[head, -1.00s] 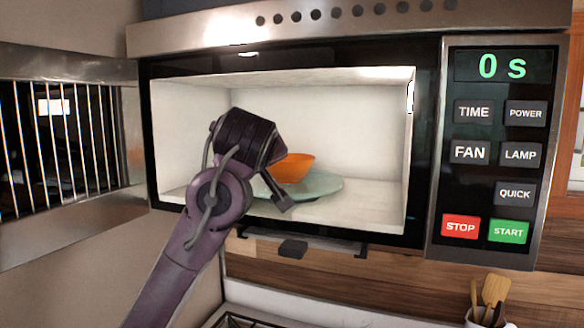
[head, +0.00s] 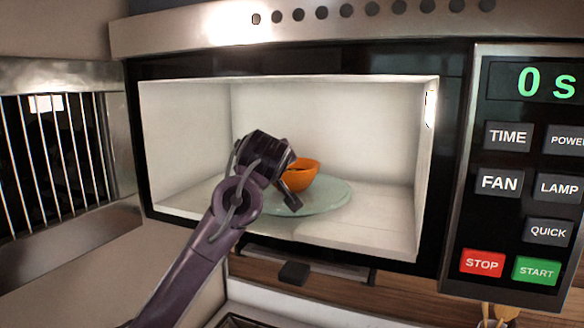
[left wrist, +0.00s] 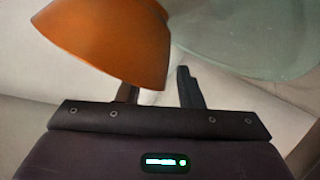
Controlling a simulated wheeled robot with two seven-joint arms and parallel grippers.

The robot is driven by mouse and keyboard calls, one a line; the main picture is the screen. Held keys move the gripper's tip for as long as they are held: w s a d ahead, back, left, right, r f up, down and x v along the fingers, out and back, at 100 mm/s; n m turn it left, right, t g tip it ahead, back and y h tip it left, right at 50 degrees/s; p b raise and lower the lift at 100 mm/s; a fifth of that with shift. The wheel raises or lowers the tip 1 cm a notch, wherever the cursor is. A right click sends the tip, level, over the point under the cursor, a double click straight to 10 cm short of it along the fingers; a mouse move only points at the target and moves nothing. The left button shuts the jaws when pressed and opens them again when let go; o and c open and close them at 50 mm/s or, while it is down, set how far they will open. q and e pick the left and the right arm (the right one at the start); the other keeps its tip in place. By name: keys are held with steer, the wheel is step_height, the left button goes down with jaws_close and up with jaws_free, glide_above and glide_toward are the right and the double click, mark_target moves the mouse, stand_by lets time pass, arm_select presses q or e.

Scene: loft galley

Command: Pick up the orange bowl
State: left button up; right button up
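The orange bowl (head: 304,176) is inside the open microwave, over the pale green glass turntable (head: 335,200). My left gripper (head: 292,186) is at the bowl's near left side. In the left wrist view, the bowl (left wrist: 105,40) fills the upper left and the turntable (left wrist: 250,35) is at the upper right. The left gripper's fingers (left wrist: 158,88) are spread: one is partly hidden behind the bowl's rim, the other is outside the bowl with a gap to it. I cannot tell whether the fingers touch the bowl. My right gripper is in neither view.
The microwave's side walls and front frame (head: 428,165) surround my left arm. The open door (head: 55,150) is at the left. The control panel (head: 525,180) is at the right and reads 0 s. There is free room in the cavity right of the turntable.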

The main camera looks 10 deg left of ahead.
arm_select(q)
steer(key=shift+w+a+f, duration=0.1)
steer(key=shift+w+f, duration=0.05)
steer(key=shift+w, duration=0.2)
steer(key=shift+s, duration=0.1)
jaws_close()
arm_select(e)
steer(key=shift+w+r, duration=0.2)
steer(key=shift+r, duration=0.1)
arm_select(q)
steer(key=shift+a, duration=0.1)
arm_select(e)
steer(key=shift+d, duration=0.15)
